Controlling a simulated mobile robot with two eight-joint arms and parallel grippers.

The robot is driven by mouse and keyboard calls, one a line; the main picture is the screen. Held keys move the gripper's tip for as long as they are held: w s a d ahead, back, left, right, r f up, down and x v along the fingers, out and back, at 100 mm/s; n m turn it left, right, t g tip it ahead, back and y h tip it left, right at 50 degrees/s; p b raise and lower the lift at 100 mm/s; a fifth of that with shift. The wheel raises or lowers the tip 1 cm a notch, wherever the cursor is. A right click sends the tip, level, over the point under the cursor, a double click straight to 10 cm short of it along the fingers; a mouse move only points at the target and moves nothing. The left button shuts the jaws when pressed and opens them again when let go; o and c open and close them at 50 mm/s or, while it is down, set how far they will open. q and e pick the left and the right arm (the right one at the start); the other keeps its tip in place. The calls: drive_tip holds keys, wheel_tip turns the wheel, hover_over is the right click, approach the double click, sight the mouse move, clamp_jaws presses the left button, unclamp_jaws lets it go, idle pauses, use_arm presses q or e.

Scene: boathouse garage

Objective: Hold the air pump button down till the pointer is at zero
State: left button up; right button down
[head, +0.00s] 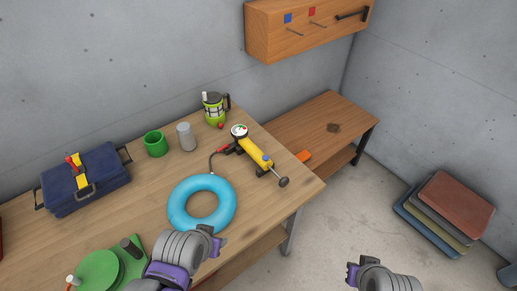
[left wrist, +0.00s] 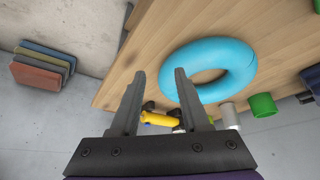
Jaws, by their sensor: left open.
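The air pump (head: 256,152) lies on the wooden workbench, with a yellow body, a blue button (head: 266,158) and a handle at its lower right end. Its round white gauge (head: 239,130) is at the upper left end; the pointer is too small to read. A hose runs from it toward the blue swim ring (head: 201,203). My left gripper (head: 219,243) is in front of the ring, apart from the pump. In the left wrist view its fingers (left wrist: 160,74) are spread and empty, with the pump (left wrist: 160,118) partly hidden beyond them. My right gripper (head: 352,273) is off the bench; its jaws are unclear.
A lantern (head: 214,108), grey can (head: 186,137), green mug (head: 155,144) and blue tool bag (head: 84,180) stand along the back of the workbench (head: 135,215). A green device (head: 100,270) is at front left. Stacked mats (head: 455,205) lie on the right floor.

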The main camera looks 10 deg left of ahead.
use_arm(q)
clamp_jaws()
idle(1.6)
